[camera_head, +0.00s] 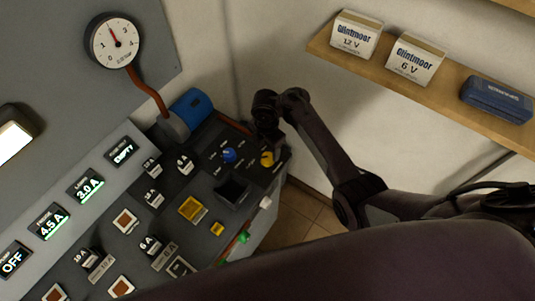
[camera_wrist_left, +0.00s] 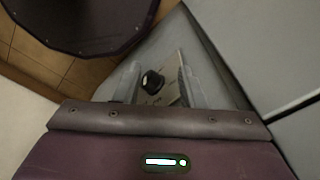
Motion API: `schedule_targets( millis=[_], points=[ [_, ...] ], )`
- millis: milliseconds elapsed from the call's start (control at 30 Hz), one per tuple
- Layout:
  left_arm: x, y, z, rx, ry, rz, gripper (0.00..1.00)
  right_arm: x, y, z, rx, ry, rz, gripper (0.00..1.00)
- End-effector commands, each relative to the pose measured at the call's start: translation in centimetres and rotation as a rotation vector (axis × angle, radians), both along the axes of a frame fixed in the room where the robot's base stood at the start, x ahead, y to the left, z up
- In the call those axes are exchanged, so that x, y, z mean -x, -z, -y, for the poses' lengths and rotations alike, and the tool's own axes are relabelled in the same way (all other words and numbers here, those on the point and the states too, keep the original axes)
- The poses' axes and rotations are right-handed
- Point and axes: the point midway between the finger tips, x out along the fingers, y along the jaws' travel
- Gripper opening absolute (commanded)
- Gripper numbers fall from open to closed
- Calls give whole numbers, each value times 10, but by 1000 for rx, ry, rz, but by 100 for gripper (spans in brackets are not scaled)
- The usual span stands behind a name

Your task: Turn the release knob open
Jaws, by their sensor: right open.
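In the left wrist view a black knob (camera_wrist_left: 153,82) with a pale pointer mark sits on a light plate with small lettering too blurred to read. I cannot tell for certain that it is the release knob. My left gripper (camera_wrist_left: 157,72) has its two pale fingers apart, with the knob showing in the gap between them; I cannot tell how far beyond the fingertips it lies. My right gripper (camera_head: 266,121) is open at the far right corner of the control console, just above a yellow knob (camera_head: 267,159) and near a blue knob (camera_head: 229,155). It holds nothing that I can see.
The console (camera_head: 207,241) carries several switches and labels. A round gauge (camera_head: 114,41) and lit displays, including one reading EMPTY (camera_head: 123,152), are on the left. A blue cylinder (camera_head: 191,106) stands behind. A wooden shelf (camera_head: 372,63) holds boxes. My own arm blocks the lower right.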

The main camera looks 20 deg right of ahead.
Motion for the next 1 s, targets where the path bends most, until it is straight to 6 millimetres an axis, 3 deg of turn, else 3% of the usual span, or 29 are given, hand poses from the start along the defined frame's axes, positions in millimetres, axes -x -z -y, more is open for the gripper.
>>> schedule_targets(
  millis=[100, 300, 633, 1000],
  points=[
    [0, 1, 0, 0, 0, 0, 36, 1, 20, 2, 6, 1, 0, 59],
    [0, -3, 0, 0, 0, 0, 36, 1, 39, 1, 1, 3, 0, 59],
    [2, -2, 0, 0, 2, -2, 36, 1, 44, 1, 1, 4, 3, 59],
    [2, -2, 1, 1, 3, -3, 36, 1, 43, 1, 0, 3, 2, 14]
  ],
)
